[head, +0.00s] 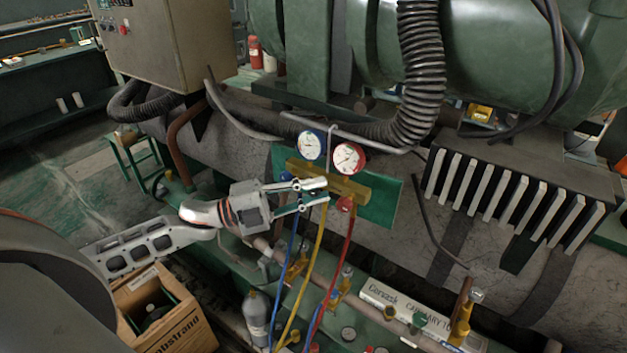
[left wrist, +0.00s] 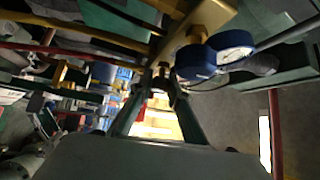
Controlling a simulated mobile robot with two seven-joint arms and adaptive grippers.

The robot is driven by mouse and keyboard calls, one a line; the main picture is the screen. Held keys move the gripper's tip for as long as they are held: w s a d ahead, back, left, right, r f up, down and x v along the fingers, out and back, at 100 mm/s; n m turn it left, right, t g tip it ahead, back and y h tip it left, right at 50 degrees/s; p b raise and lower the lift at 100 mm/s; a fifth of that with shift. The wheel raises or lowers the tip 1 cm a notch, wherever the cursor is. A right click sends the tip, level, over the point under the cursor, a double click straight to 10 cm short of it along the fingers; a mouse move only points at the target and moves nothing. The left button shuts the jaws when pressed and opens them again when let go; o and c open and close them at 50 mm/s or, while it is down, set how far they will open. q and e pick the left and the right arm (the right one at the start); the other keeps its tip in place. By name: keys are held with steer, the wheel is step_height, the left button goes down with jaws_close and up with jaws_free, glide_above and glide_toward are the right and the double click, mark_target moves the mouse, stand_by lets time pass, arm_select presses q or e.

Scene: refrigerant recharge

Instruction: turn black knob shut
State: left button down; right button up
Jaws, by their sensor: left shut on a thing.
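A brass manifold bar (head: 350,187) hangs on a green panel, with a blue gauge (head: 310,145) and a red gauge (head: 348,158) above it. My left gripper (head: 322,193) reaches in from the left at the front of the bar. In the left wrist view its fingertips (left wrist: 161,80) are shut on a small dark thing under the brass manifold (left wrist: 200,25), which looks like the black knob. The fingers mostly hide it, so its turn cannot be told. A red knob (head: 345,204) sits to the right of the fingertips. My right gripper is out of view.
Blue (head: 289,265), yellow (head: 318,245) and red (head: 345,250) hoses hang below the manifold, close to the gripper. A black corrugated hose (head: 420,70) and a finned block (head: 520,195) stand to the right.

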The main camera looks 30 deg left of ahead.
arm_select(q)
steer(key=shift+r+m+g+p, duration=0.25)
steer(key=shift+m+g+p, duration=0.05)
steer(key=shift+m+p, duration=0.1)
steer(key=shift+m+y, duration=0.3)
steer(key=shift+y, duration=0.1)
steer(key=shift+f+m+g+y+p, duration=0.15)
steer(key=shift+m+g+y+p, duration=0.35)
steer(key=shift+m+g+p, duration=0.15)
steer(key=shift+f+m+y, duration=0.1)
steer(key=shift+m+y, duration=0.25)
steer(key=shift+y, duration=0.05)
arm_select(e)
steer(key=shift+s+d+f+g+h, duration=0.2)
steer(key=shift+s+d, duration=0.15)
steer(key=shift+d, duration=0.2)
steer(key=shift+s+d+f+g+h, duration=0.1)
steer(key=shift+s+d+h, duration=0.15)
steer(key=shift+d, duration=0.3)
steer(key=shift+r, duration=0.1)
arm_select(q)
steer(key=c, duration=1.9)
jaws_free()
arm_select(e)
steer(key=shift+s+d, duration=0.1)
